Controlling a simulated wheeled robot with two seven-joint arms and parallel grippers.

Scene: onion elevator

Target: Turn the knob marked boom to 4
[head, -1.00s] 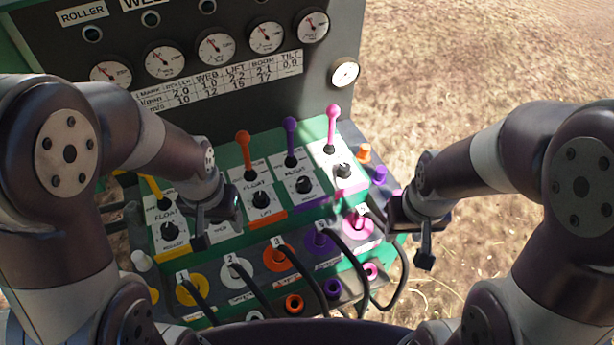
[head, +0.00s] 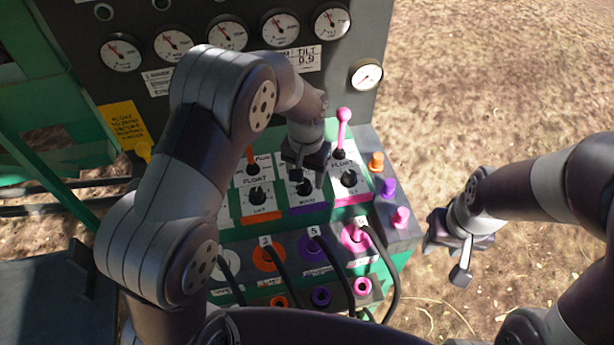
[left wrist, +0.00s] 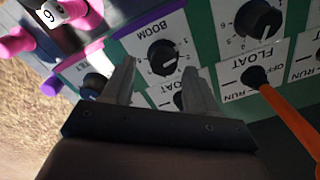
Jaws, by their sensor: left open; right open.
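The boom knob (head: 304,187) is a black round knob above a purple strip on the panel. It also shows in the left wrist view (left wrist: 163,57), below the upside-down word BOOM, with a white pointer mark. I cannot read which number it points to. My left gripper (head: 308,172) is over the boom column, just behind the knob in the head view. In the left wrist view its two fingers (left wrist: 161,72) are spread apart and the knob appears between and beyond their tips, not gripped. My right gripper (head: 458,245) hangs empty over the ground, right of the panel.
Lift (head: 257,196) and tilt (head: 348,179) knobs flank the boom knob. The pink lever (head: 343,125) stands right of my left gripper; an orange lever (left wrist: 288,120) stands close by. The purple lever is hidden. Hoses and coloured couplings fill the front.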

